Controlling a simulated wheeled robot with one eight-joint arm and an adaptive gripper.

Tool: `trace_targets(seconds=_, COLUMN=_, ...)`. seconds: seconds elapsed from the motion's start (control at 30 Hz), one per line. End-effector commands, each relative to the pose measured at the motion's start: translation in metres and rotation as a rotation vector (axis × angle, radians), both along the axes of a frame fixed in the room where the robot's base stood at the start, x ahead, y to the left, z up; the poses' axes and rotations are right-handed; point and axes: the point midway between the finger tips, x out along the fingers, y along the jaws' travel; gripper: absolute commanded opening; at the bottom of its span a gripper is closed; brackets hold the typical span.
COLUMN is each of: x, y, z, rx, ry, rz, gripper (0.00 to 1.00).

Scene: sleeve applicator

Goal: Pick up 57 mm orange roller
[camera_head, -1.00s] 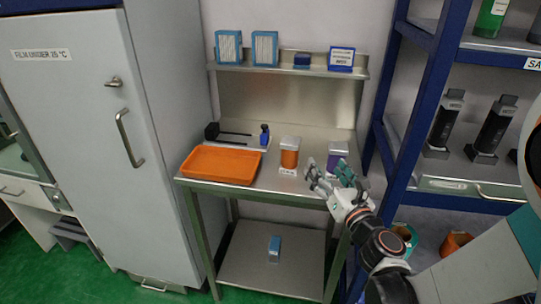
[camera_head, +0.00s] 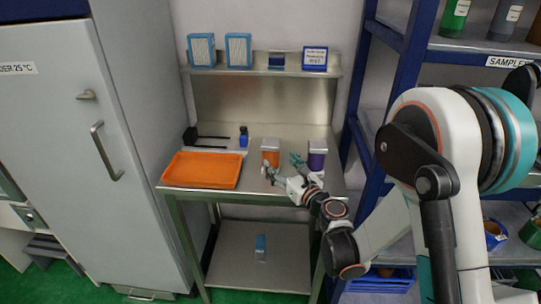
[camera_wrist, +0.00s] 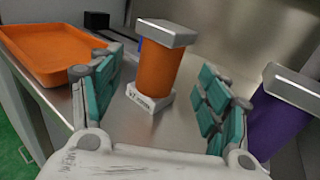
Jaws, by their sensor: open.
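The orange roller (camera_head: 270,156) stands upright on the steel table, with a grey block-shaped top and a white labelled base. In the wrist view the orange roller (camera_wrist: 158,72) stands ahead, between and beyond the fingers. The label on its base is too small to read surely. My gripper (camera_head: 285,170) is at the table's front edge, just in front of the roller. In the wrist view my gripper (camera_wrist: 152,100) has its teal-padded fingers spread wide, with nothing held between them.
A purple roller (camera_head: 317,155) stands close on the right, near my right finger in the wrist view (camera_wrist: 280,115). An orange tray (camera_head: 202,170) lies on the left. A small blue bottle (camera_head: 243,137) stands behind. A shelf (camera_head: 262,71) with boxes is above the table.

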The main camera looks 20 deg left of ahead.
Motion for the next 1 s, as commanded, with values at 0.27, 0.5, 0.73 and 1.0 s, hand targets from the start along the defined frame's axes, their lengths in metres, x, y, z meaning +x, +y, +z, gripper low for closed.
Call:
trace_targets(seconds=0.27, x=0.015, y=0.016, z=-0.002, rx=0.001, ry=0.001, rz=-0.001, gripper=0.7)
trace_targets(seconds=0.5, x=0.036, y=0.039, z=-0.004, rx=0.001, ry=0.001, rz=0.001, gripper=0.7)
trace_targets(seconds=0.73, x=0.049, y=0.052, z=-0.002, rx=0.001, ry=0.0, rz=-0.001, gripper=0.7)
trace_targets(seconds=1.0, x=0.049, y=0.052, z=-0.001, rx=0.001, ry=0.0, rz=-0.001, gripper=0.54)
